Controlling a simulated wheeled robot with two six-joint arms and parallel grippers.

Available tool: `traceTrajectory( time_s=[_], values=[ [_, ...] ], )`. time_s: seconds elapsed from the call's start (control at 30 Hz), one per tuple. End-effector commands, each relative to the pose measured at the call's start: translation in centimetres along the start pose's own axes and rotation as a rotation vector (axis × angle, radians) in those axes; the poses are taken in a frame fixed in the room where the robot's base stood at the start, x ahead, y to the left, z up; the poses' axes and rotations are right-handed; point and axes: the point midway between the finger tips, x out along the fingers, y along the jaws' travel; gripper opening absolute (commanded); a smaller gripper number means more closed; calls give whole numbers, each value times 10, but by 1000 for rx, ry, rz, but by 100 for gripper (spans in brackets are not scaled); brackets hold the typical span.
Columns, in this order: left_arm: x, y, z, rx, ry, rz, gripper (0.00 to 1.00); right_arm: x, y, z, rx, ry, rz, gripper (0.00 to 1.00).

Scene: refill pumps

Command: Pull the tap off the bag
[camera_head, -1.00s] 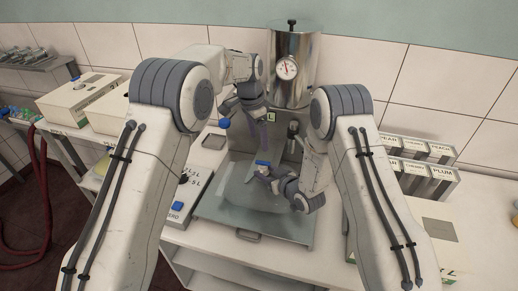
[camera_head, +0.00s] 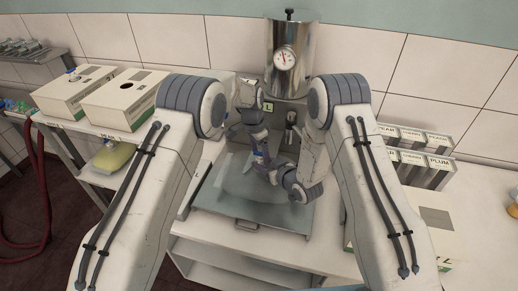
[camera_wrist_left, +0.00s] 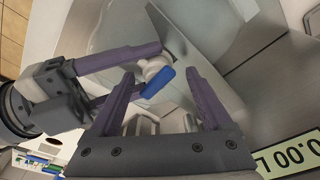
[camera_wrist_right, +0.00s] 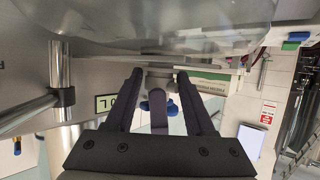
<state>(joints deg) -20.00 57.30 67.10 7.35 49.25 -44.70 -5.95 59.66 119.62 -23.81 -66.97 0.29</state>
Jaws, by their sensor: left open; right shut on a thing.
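The clear bag (camera_wrist_right: 150,28) fills the top of the right wrist view, and its faint outline lies over the steel tray in the head view. The tap shows in the left wrist view as a white body with a blue lever (camera_wrist_left: 157,82). My right gripper (camera_wrist_right: 160,76) is shut on the pale neck between bag and tap; its fingers partly hide it. My left gripper (camera_wrist_left: 161,75) is open, its fingers on either side of the blue lever, with gaps visible. In the head view, both grippers meet over the tray and the tap is mostly hidden.
The steel tray (camera_head: 225,208) sits on a white bench, with a steel tank (camera_head: 292,60) and gauge behind. A litre display (camera_wrist_left: 290,155) is near my left gripper. Boxes (camera_head: 125,98) stand left; labelled tins (camera_head: 425,165) stand right.

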Motion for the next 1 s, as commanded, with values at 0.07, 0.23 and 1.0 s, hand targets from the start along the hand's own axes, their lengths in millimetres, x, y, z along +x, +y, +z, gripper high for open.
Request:
traceTrajectory(
  time_s=[0.07,0.23,1.0],
  values=[
    [0,0,0,0,0,0,82,-2,2,5,7,-13,8,0],
    [0,0,0,0,0,0,59,-2,3,5,7,-13,8,0],
    [0,-1,0,-1,1,-2,0,-2,3,6,8,-14,10,0]
  ],
)
